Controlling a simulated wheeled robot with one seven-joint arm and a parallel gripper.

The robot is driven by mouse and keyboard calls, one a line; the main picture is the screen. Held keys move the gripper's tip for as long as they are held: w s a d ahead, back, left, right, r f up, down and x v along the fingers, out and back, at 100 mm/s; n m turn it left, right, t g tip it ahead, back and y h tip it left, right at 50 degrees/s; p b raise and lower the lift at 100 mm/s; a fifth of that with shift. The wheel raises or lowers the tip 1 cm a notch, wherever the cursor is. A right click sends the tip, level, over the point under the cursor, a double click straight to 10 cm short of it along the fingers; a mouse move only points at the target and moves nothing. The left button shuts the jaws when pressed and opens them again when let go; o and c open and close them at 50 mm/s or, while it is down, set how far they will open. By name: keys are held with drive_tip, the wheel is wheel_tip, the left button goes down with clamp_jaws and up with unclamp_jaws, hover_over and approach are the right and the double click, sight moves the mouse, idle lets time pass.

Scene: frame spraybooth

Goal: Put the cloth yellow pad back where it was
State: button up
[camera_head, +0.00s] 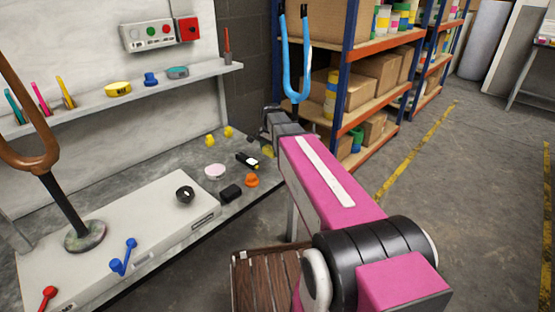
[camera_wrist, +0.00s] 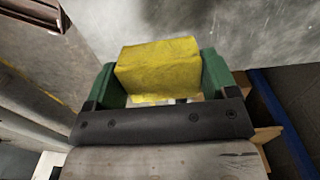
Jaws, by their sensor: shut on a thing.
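The yellow cloth pad (camera_wrist: 160,68) is a soft-edged block held between the two green fingers of my gripper (camera_wrist: 158,72) in the wrist view. The fingers touch it on both sides, and its lower part is hidden by the gripper's dark body. In the head view my gripper (camera_head: 268,138) is mostly hidden behind my pink arm, beyond the right edge of the grey bench. A small bit of yellow (camera_head: 268,151) shows there beside it. What lies under the pad cannot be seen.
The grey bench (camera_head: 150,158) holds a pink-white disc (camera_head: 215,171), an orange piece (camera_head: 252,180), a black block (camera_head: 231,193) and a black-and-yellow item (camera_head: 247,161). A narrow wall shelf (camera_head: 205,73) is above. A storage rack (camera_head: 347,75) stands behind; open floor (camera_head: 480,190) lies right.

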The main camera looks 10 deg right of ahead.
drive_tip(key=d, duration=0.1)
drive_tip(key=d+f, duration=0.2)
drive_tip(key=shift+w, duration=0.3)
drive_tip(key=shift+f, duration=1.95)
drive_tip(key=o, duration=0.8)
drive_tip(key=shift+c, duration=0.2)
wheel_tip(320, 180, up, 12)
drive_tip(key=shift+r, duration=0.1)
